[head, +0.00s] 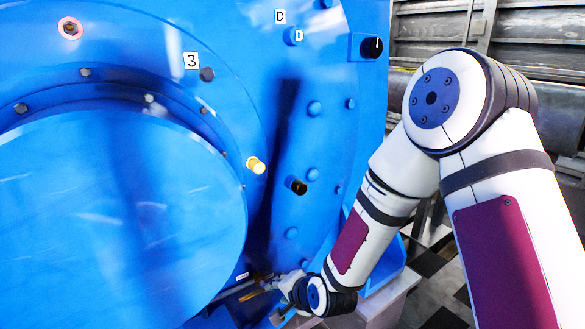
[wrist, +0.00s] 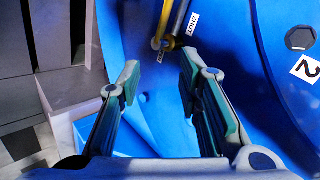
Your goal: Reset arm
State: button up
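My arm reaches down along the right side of the blue motor housing (head: 330,130) in the head view. My gripper (head: 262,287) is small there, low beside the housing, close to a yellow handle and a dark rod. In the wrist view my gripper (wrist: 160,68) is open, its two fingers apart with nothing between them. The yellow handle (wrist: 165,22) stands just beyond the fingertips, with a dark rod and a label reading "SHUT" (wrist: 192,24) beside it. I cannot tell whether a fingertip touches the handle.
A pale plinth (head: 385,308) stands below right. A label "2" (wrist: 307,69) is at right in the wrist view.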

jog(key=s+d+r+n+g+h, duration=0.2)
jog(key=s+d+r+n, duration=0.1)
jog(key=s+d+r, duration=0.4)
jog(key=s+d+r+n+g+h, duration=0.1)
jog(key=s+d+r+n+h, duration=0.15)
jog(key=s+d+r, duration=0.55)
jog(key=s+d+r+n+g, duration=0.15)
jog(key=s+r, duration=0.25)
jog(key=s, duration=0.4)
jog(key=s+d+r+g, duration=0.1)
jog(key=s+d+r, duration=0.2)
jog(key=s, duration=0.4)
jog(key=s+d+r+n+g, duration=0.1)
jog(key=s+d+r+g, duration=0.2)
jog(key=s, duration=0.5)
notch_tip(320, 180, up, 23)
jog(key=t+p, duration=0.5)
jog(key=p, duration=1.6)
jog(key=shift+w+r+h+p, duration=0.2)
jog(key=shift+w+h+p, duration=0.05)
jog(key=shift+h+p, duration=0.15)
jog(key=shift+a, duration=0.15)
